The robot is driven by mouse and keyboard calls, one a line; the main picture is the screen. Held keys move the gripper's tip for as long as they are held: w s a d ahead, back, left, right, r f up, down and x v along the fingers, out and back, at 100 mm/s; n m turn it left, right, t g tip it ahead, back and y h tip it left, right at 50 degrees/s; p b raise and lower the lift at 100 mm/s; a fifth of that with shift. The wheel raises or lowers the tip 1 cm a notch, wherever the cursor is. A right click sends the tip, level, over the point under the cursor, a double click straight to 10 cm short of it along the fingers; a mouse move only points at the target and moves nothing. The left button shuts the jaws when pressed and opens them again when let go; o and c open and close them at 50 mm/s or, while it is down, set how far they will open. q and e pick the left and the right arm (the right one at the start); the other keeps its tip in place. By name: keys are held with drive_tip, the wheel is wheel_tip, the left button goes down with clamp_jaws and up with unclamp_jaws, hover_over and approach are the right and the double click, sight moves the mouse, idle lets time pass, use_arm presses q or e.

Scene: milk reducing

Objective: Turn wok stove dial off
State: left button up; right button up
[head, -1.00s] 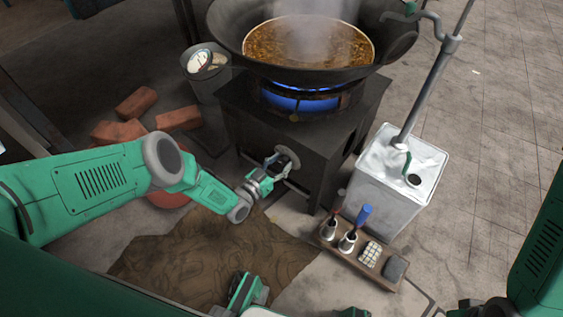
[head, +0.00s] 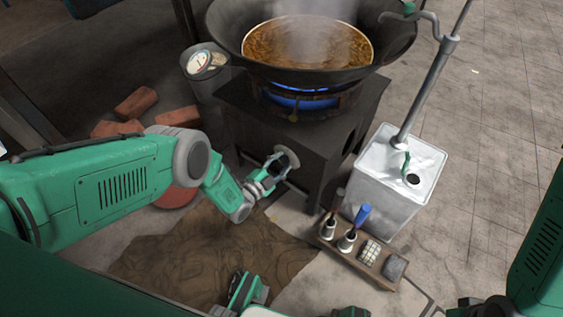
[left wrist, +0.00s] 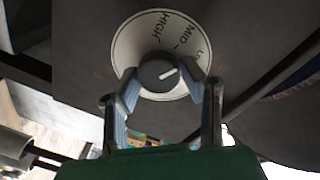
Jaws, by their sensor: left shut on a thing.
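The wok stove (head: 265,120) is a dark metal box with a wok (head: 225,40) of steaming brown liquid on top. A blue flame (head: 300,102) burns under the wok. The round dial plate (head: 290,157) is on the stove's front. My left gripper (head: 275,170) is at the dial. In the left wrist view, its fingers (left wrist: 160,82) are shut on the dark dial knob (left wrist: 155,70), one on each side. The knob's white mark slants up and right, toward the lettering beside MID. The white plate (left wrist: 135,38) reads HIGH and MID; further lettering is partly hidden.
A white metal canister (head: 395,185) with a pipe stands right of the stove. A wooden tray (head: 325,245) with small bottles lies in front of it. Bricks (head: 135,103) lie at left. A brown cloth (head: 205,265) covers the floor in front.

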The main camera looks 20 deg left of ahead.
use_arm(q)
drive_tip(key=m, duration=0.6)
drive_tip(key=shift+w+d+y, duration=0.15)
drive_tip(key=shift+d+y, duration=0.05)
drive_tip(key=shift+y, duration=0.2)
drive_tip(key=m, duration=0.5)
drive_tip(key=shift+r+m, duration=0.1)
drive_tip(key=shift+m, duration=0.2)
drive_tip(key=o, duration=1.1)
drive_tip(key=shift+o, duration=0.2)
drive_tip(key=shift+s+a, duration=0.1)
drive_tip(key=shift+s, duration=0.2)
drive_tip(key=v, duration=1.1)
drive_tip(key=shift+s, duration=0.35)
